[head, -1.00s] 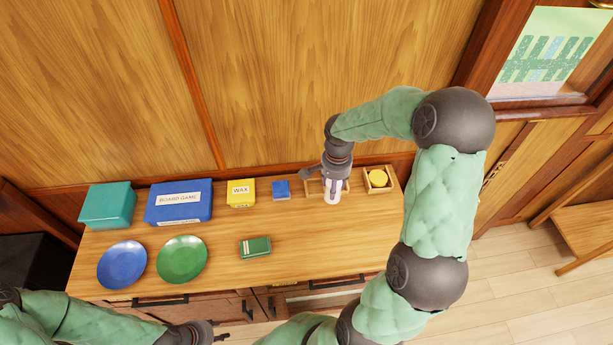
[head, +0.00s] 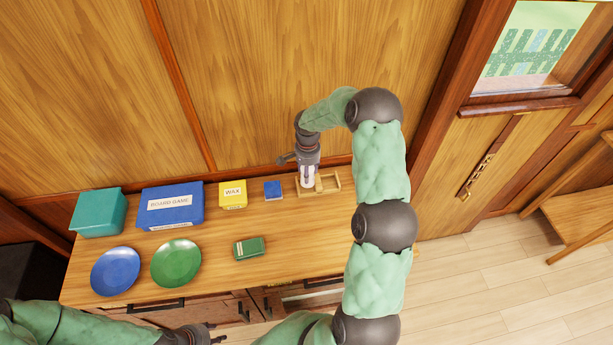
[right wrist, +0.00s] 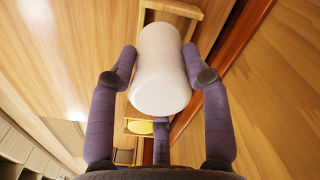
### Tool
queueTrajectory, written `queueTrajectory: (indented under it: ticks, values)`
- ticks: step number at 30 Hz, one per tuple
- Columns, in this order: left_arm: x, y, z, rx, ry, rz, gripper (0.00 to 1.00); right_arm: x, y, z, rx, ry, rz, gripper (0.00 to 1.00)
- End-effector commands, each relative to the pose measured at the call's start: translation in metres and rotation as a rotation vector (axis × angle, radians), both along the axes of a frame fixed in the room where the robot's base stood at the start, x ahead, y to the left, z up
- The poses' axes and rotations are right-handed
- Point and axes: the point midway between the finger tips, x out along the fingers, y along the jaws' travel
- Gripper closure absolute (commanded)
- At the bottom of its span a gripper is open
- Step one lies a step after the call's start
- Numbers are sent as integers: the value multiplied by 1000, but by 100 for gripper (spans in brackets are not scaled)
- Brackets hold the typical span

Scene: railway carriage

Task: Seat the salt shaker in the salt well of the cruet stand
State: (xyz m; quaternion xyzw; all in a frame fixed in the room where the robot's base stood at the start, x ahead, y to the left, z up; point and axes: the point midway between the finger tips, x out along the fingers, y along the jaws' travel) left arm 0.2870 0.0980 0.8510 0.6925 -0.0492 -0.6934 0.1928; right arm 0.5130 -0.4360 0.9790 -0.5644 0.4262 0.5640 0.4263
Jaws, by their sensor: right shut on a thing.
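The salt shaker (head: 307,181), a white cylinder, is held upright in my right gripper (head: 309,173) at the back of the counter. The right wrist view shows the white shaker (right wrist: 160,72) between the fingers. A low wooden holder, seemingly the cruet stand (head: 333,182), lies under and to the right of the shaker. Its wooden edge also shows in the right wrist view (right wrist: 176,7). The shaker's bottom overlaps the holder's left part; I cannot tell if it touches. My left gripper (head: 213,333) is empty and looks open at the lower edge, before the drawers.
A blue box (head: 273,189), a yellow wax box (head: 232,194) and a board game (head: 170,205) stand left of the stand. A green tin (head: 249,248) and two plates lie nearer. A yellow round thing (right wrist: 140,127) sits in another wooden tray. The front right counter is clear.

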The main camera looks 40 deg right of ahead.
Motion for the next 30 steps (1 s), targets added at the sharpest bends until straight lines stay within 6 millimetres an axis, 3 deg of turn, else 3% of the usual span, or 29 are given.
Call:
queueTrajectory:
  ticks: [7, 14, 26, 27, 29, 30]
  values:
    - [0, 0, 0, 0, 0, 0, 60, 8, -2, -10, 0, 0, 0, 89]
    - [0, 0, 3, 0, 0, 0, 60, 8, -2, -38, 1, 0, -1, 89]
    - [0, 0, -2, 0, 0, 0, 60, 8, -2, -44, 0, -1, 0, 89]
    - [0, 0, -1, 0, 0, 0, 60, 8, -2, -43, 0, 0, 0, 43]
    - [0, 0, -1, 0, 0, 0, 60, 8, -2, -43, 0, 0, 0, 28]
    - [0, 0, -1, 0, 0, 0, 60, 8, -2, -43, 0, 0, 0, 28]
